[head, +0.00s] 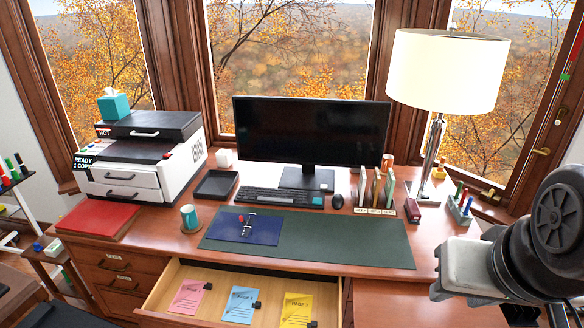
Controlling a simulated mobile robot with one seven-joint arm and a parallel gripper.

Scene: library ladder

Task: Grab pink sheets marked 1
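The pink sheets (187,298) lie flat in the open desk drawer (222,279), at its left side. A black clip sits on their upper right edge, and their printed label is too small to read for certain. Blue sheets (240,305) lie to their right, and yellow sheets (297,309) marked PAGE 3 lie farther right, each with a black clip. My arm shows at the right edge, well to the right of the drawer. My gripper's fingers cannot be seen.
Above the drawer, the desk holds a green mat (355,246) with a blue folder (245,228), a cup (189,217), a keyboard (266,197), a monitor (310,132) and a lamp (447,70). A printer (143,155) stands left. The desktop right of the mat is partly clear.

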